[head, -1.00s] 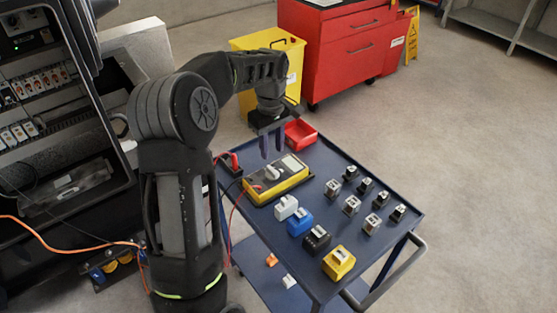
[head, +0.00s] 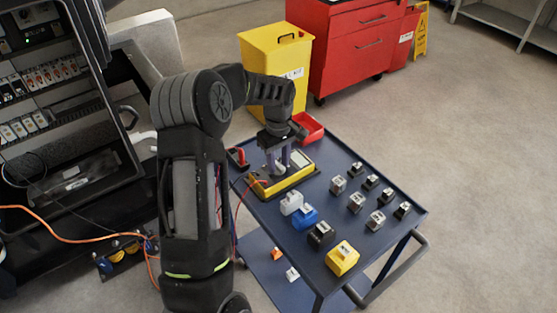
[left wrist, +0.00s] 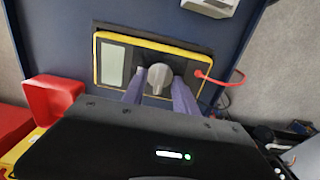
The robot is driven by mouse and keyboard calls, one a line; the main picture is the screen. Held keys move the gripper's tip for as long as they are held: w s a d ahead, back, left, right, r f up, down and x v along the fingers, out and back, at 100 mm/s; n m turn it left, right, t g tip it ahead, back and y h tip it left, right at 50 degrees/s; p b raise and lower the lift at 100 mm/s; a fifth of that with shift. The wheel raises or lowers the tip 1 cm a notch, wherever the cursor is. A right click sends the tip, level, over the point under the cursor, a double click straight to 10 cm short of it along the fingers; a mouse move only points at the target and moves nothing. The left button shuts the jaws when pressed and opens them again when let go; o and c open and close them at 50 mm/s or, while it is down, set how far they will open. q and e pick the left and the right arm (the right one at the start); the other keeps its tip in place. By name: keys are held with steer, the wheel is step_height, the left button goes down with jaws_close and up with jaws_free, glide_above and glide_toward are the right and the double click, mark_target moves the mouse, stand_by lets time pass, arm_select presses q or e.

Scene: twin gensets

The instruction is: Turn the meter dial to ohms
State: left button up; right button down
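The yellow meter (head: 292,181) lies on the blue cart top near its far left side. Its grey dial (left wrist: 157,78) shows in the left wrist view between my two gripper fingers, beside the meter's pale display (left wrist: 113,65). My left gripper (head: 277,162) points down over the meter. Its purple fingers (left wrist: 158,90) stand apart, one on each side of the dial. I cannot tell whether they touch it. In the head view the dial is mostly hidden by the fingers. My right gripper is not in view.
A red open bin (head: 309,129) stands behind the meter. White, blue, black and yellow blocks (head: 341,258) and several small grey parts (head: 355,203) sit on the cart (head: 375,238). A red lead (left wrist: 212,78) runs from the meter. An open cabinet stands at left.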

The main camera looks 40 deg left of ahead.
arm_select(q)
steer(key=shift+c, duration=0.3)
jaws_close()
stand_by(0.3)
